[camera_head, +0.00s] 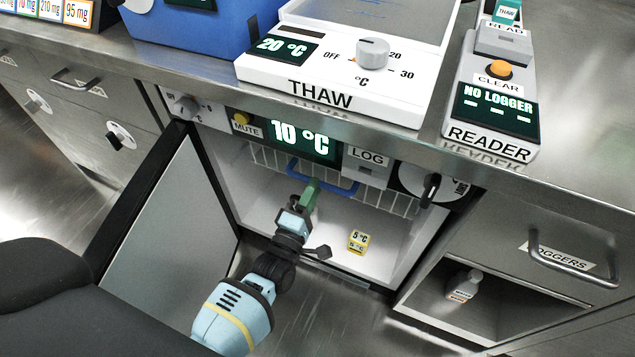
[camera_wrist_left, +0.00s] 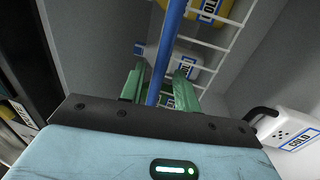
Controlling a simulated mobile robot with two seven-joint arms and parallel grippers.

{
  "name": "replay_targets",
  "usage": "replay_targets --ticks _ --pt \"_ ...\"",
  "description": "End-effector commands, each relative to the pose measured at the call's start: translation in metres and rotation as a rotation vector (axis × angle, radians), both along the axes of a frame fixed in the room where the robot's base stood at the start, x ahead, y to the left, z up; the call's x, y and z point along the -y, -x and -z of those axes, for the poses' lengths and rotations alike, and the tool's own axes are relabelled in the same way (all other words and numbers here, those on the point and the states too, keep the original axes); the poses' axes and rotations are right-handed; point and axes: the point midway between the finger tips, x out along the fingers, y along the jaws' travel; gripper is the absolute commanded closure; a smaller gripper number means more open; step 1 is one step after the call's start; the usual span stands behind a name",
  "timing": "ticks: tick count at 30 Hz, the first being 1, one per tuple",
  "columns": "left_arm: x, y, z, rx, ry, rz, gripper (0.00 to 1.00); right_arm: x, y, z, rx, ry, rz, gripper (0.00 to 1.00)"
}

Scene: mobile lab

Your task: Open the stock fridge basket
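The stock fridge stands open under the counter, its door (camera_head: 165,235) swung out to the left. Inside, high up, is the white wire basket (camera_head: 398,203) with a blue handle (camera_head: 335,183); the basket looks pushed in. My left gripper (camera_head: 312,190) reaches into the fridge opening at the handle's left part. In the left wrist view the blue handle (camera_wrist_left: 168,55) runs between the green fingertips (camera_wrist_left: 158,88), which stand apart with gaps beside the bar. Yellow and white items marked COLD (camera_wrist_left: 205,12) show through the basket wires. My right gripper is not in view.
A small yellow 5 °C block (camera_head: 357,240) sits on the fridge floor. The fridge panel (camera_head: 300,140) reads 10 °C. A THAW unit (camera_head: 330,80) and READER (camera_head: 490,120) stand on the counter above. An open bay with a bottle (camera_head: 464,286) is at right.

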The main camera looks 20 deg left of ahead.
Motion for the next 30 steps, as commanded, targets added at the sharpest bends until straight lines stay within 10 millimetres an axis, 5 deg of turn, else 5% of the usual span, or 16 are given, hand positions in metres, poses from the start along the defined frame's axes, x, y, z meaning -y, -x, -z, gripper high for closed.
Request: replay_targets --ticks 6,17,24,30 --pt "0.001 -0.023 -0.003 -0.001 -0.001 0.001 0.68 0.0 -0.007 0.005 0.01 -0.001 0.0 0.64" --pt "0.001 -0.028 -0.006 0.0 -0.001 0.001 0.68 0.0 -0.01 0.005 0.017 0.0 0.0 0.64" --pt "0.001 -0.028 -0.006 0.0 -0.001 0.001 0.98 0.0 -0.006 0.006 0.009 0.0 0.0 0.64" --pt "0.001 -0.028 -0.006 0.0 -0.001 0.001 1.0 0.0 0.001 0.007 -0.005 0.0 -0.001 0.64"
